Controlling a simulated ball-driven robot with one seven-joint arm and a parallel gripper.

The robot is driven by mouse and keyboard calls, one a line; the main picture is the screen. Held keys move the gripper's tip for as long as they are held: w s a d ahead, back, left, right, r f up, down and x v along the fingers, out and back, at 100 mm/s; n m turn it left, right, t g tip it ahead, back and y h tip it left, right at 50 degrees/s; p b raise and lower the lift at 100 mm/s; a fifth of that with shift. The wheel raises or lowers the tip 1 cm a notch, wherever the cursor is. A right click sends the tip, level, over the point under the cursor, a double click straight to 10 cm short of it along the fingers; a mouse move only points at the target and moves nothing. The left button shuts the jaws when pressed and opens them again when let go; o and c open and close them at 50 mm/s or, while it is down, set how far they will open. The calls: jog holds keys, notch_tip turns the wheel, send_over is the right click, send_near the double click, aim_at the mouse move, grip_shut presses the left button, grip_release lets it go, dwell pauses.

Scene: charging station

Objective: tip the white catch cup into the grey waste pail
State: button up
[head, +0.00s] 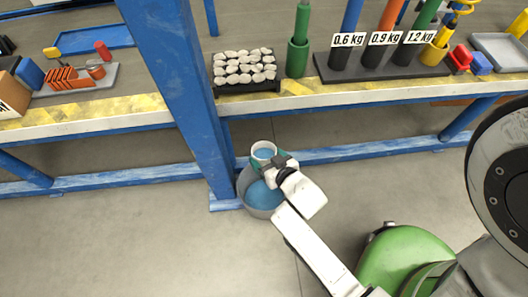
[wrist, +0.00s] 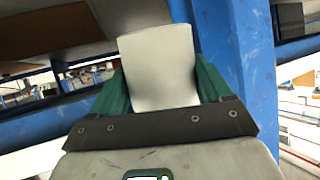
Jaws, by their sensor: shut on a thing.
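The white catch cup (head: 263,149) is held in my gripper (head: 270,160) above the grey waste pail (head: 245,176). Its open top faces up toward the head camera, and blue shows inside it. The cup looks roughly upright. In the wrist view, the cup's white wall (wrist: 160,66) fills the space between the two green fingers of my gripper (wrist: 160,85). The pail stands on the floor beside a blue post, with blue visible inside it. My gripper and wrist cover part of the pail.
The blue post (head: 178,70) rises close to the pail's left. A blue lower rail (head: 340,153) runs behind it. The bench edge (head: 330,98) is above, carrying a black tray of pale stones (head: 245,86) and several weighted tubes. Floor in front is clear.

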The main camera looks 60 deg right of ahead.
aim_at(265, 149)
jog(key=shift+w+r+p, duration=0.1)
jog(key=shift+r+p, duration=0.05)
jog(key=shift+p, duration=0.4)
jog(key=shift+w+d+f+m+g+y+p, duration=0.15)
jog(key=shift+g+y+p, duration=0.3)
jog(key=shift+p, duration=1.05)
jog(key=shift+w+d+f+m+g+y+p, duration=0.15)
jog(key=shift+g+y+p, duration=0.3)
jog(key=shift+p, duration=1.05)
jog(key=shift+w+d+f+m+g+y+p, duration=0.15)
jog(key=shift+g+y+p, duration=0.25)
jog(key=shift+p, duration=0.85)
jog(key=shift+w+d+m+g+y+p, duration=0.15)
jog(key=shift+d+g+y+p, duration=0.2)
jog(key=shift+p, duration=0.85)
jog(key=shift+w+d+f+g+y+p, duration=0.15)
jog(key=shift+g+y+p, duration=0.35)
jog(key=shift+p, duration=0.6)
jog(key=shift+w+d+f+m+g+y+p, duration=0.2)
jog(key=shift+w+d+m+g+y+p, duration=0.15)
jog(key=shift+g+y+p, duration=0.4)
jog(key=shift+w+d+f+m+g+y+b, duration=0.2)
jog(key=shift+d+f+g+y, duration=0.1)
jog(key=shift+g+y, duration=0.25)
jog(key=shift+w+d+f+m+g+y+b, duration=0.15)
jog(key=shift+f+g+y+b, duration=0.15)
jog(key=shift+y, duration=0.35)
jog(key=shift+g+y, duration=0.25)
jog(key=shift+y, duration=0.05)
jog(key=shift+d, duration=0.1)
